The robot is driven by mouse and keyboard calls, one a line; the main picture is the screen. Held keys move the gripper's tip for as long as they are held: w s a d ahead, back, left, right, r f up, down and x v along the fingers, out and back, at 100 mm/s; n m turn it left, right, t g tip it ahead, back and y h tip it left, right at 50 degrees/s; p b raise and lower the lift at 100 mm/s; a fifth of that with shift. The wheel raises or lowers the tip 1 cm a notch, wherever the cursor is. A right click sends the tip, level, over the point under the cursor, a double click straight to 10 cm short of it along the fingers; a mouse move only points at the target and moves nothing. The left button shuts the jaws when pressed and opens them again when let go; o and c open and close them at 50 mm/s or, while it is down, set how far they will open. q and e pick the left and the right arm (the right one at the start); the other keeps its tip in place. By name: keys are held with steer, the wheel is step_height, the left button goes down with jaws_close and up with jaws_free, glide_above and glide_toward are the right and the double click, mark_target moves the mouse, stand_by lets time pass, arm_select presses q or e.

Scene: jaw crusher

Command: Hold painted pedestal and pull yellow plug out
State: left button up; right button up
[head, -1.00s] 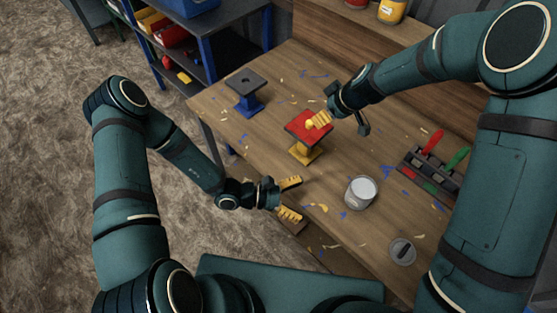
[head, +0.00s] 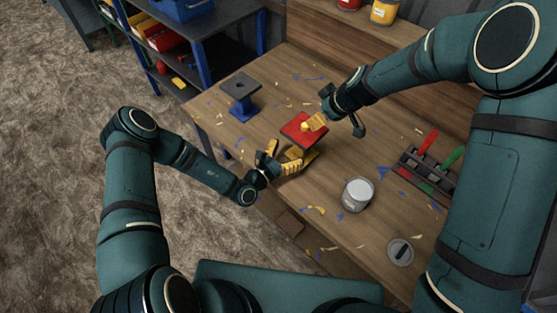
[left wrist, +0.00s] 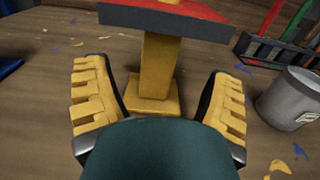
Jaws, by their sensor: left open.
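The painted pedestal (head: 301,131) has a red top plate with dark edges, and a yellow stem (left wrist: 157,68) and foot show in the left wrist view. The yellow plug (head: 304,127) is a small knob on the red top. My left gripper (head: 292,156) is open, its yellow-padded fingers on either side of the stem and apart from it in the left wrist view (left wrist: 158,82). My right gripper (head: 338,126) is over the pedestal's right side with its fingers spread; one yellow pad is close beside the plug. Whether it touches the plug I cannot tell.
A blue pedestal with a dark top (head: 240,88) stands at the back left of the bench. A grey can (head: 357,195), a round lid (head: 400,251) and a dark tool rack (head: 425,172) are to the right. Small scraps litter the wood.

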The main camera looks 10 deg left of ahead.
mark_target(305, 125)
arm_select(q)
steer(key=x, duration=0.8)
steer(key=shift+c, duration=0.3)
steer(key=c, duration=1.3)
arm_select(e)
steer(key=shift+o, duration=1.1)
steer(key=w+a+r+g+h, duration=0.3)
steer(key=a+r+h, duration=0.1)
steer(key=shift+h, duration=0.3)
steer(key=shift+f, duration=5.95)
